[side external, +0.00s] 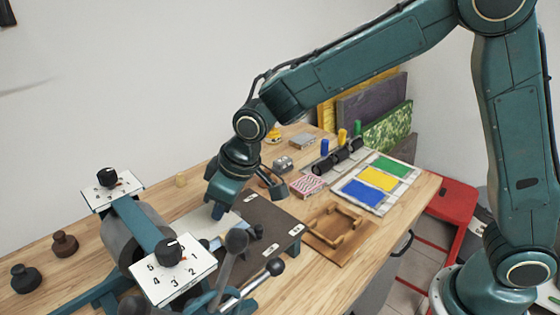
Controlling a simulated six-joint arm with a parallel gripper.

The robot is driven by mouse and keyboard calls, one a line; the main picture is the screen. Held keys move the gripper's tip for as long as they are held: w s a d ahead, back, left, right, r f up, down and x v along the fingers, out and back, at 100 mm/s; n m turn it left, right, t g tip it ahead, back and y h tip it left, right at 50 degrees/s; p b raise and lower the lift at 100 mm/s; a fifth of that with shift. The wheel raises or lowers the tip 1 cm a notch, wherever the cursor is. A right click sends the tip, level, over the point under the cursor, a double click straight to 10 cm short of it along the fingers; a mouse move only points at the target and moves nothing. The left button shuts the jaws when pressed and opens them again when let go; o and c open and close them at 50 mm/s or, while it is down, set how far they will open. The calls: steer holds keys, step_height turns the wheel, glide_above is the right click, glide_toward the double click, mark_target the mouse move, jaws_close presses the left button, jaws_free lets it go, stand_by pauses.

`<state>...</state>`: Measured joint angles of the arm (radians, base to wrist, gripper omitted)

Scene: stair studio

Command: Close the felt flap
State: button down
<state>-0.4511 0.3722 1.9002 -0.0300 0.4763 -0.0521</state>
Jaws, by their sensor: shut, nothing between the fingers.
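A dark grey-brown flat panel (262,222), which looks like the felt flap, lies on the workbench with small white plates along its right side. A pale flat sheet or board (196,226) lies against its left side. I cannot tell from this view where the flap's fold is or how far it is open. My gripper (217,213) points down, shut and empty, over the pale area near the panel's left edge. I cannot tell whether its tips touch the surface. The near part of the panel is partly hidden by dark ball-ended levers (236,241).
A machine with numbered dials (170,252) and a grey roller (137,237) stands at the near left. A wooden frame (340,228), colour-pad tray (378,181) and patterned box (307,186) lie to the right. Dark knobs (64,243) stand at the far left.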

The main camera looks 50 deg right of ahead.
steer(key=shift+a+r, duration=0.1)
steer(key=shift+r, duration=1.9)
steer(key=shift+d+r, duration=0.15)
steer(key=shift+d, duration=0.05)
steer(key=s+d+r+m+t, duration=0.1)
steer(key=s+d+r+m, duration=0.1)
steer(key=s+d+r, duration=0.35)
steer(key=s+d+r+m, duration=0.1)
steer(key=s+d+r, duration=0.2)
steer(key=s+d, duration=0.45)
steer(key=s+d+m+h, duration=0.1)
steer(key=s+d, duration=0.3)
steer(key=s, duration=0.2)
steer(key=s+d+f+m+h, duration=0.1)
steer(key=s+d+m, duration=0.1)
steer(key=s+d, duration=0.3)
steer(key=shift+s+t, duration=0.3)
steer(key=shift+s, duration=0.95)
